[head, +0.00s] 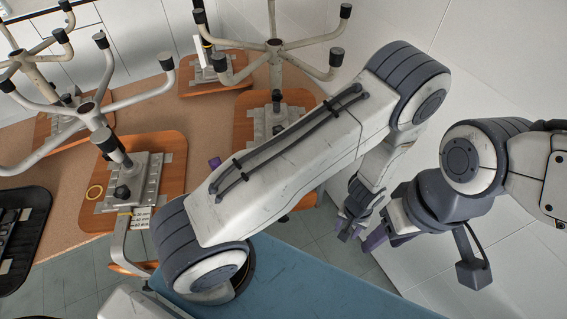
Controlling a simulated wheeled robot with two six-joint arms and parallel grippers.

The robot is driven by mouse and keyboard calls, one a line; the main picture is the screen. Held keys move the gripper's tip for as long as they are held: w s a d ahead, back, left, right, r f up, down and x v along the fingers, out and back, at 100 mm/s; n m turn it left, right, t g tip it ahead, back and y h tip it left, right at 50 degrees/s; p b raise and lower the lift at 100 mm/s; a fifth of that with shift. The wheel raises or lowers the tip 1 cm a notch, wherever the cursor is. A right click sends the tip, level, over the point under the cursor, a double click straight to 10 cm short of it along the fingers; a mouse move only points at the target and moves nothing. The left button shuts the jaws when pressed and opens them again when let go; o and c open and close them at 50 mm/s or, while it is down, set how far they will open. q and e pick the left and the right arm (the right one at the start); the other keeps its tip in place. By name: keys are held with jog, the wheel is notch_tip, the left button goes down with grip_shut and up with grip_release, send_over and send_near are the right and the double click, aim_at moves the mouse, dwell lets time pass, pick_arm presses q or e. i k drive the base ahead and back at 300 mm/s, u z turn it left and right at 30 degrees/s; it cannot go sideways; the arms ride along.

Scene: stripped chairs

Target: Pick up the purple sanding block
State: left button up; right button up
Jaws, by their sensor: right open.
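A small purple piece (214,163), which looks like the sanding block, shows on the brown tabletop just beyond the long white arm link. The link covers part of it, so its full shape is hidden. My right gripper (379,241) is open, well to the right of the purple piece and beyond the table, near the white wall. My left gripper (350,222) seems to hang beside it under the folded arm; its jaws are too small and overlapped to read. Neither gripper is near the purple piece.
Wooden chair seats (165,160) with metal plates lie on the brown table (210,118). Upturned pale five-legged bases (275,45) stand among them. A black part (22,222) sits at left. A blue surface (310,285) is in front.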

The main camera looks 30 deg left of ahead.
aim_at(214, 163)
jog(key=z, duration=0.45)
jog(key=i, duration=0.75)
jog(key=u, duration=2.2)
jog(key=i, duration=0.5)
jog(key=u, duration=0.1)
